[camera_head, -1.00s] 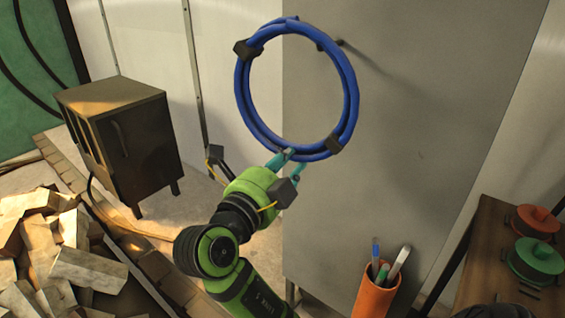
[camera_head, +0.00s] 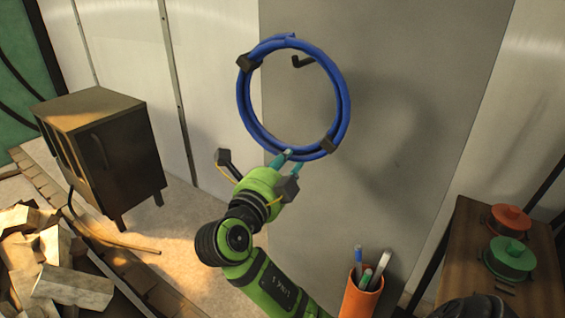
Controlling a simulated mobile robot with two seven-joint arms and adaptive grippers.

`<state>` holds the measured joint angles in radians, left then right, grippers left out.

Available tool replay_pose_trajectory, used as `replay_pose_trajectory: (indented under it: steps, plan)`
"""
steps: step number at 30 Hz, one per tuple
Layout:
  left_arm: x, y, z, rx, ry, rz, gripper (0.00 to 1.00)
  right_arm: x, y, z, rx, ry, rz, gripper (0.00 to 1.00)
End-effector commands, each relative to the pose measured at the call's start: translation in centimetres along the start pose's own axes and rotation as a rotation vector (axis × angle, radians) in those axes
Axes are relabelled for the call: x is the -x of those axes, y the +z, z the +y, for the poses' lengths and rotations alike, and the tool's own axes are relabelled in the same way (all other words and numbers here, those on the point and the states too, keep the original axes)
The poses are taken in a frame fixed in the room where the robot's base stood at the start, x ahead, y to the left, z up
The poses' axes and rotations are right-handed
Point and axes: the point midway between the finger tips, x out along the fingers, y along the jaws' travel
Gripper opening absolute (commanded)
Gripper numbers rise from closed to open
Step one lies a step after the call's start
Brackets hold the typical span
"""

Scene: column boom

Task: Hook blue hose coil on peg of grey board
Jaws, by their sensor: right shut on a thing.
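The blue hose coil (camera_head: 341,112) is a ring with dark clips, held upright in front of the grey board (camera_head: 420,110). My right gripper (camera_head: 289,161) is shut on the bottom of the coil, with the green arm coming up from below. The dark peg (camera_head: 303,62) sticks out of the board and shows inside the ring's opening, just below its top edge. Whether the peg tip reaches through the ring's plane, I cannot tell. My left gripper is not in view.
An orange cup (camera_head: 361,297) with pens stands below the board. A wooden table (camera_head: 459,250) with a red pot (camera_head: 508,220) and a green pot (camera_head: 509,259) is at right. A dark cabinet (camera_head: 128,155) and wood blocks (camera_head: 72,289) are at left.

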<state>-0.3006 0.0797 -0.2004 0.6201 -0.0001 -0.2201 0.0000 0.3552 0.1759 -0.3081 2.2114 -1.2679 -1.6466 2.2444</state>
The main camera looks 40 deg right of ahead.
Motion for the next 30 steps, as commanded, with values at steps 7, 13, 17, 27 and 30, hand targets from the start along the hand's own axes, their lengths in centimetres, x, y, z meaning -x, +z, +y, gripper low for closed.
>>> replay_pose_trajectory:
  steps: [7, 13, 17, 27, 30]
  plan:
    - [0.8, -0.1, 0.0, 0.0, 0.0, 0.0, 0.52, -1.5, -0.3, -0.1, 0.001, -0.006, 0.003, 0.0]
    - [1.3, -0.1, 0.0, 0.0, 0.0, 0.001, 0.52, -2.6, -0.5, 0.0, 0.001, -0.005, 0.002, 0.0]
    - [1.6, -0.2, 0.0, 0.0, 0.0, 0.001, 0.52, -3.4, -0.6, 0.0, 0.001, -0.006, 0.003, 0.0]
    - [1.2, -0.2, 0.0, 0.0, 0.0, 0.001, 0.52, -4.8, -0.8, 0.9, -0.003, -0.003, 0.0, 0.0]
    - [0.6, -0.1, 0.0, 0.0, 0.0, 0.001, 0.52, -4.8, -0.8, 1.3, -0.003, -0.003, 0.0, 0.0]
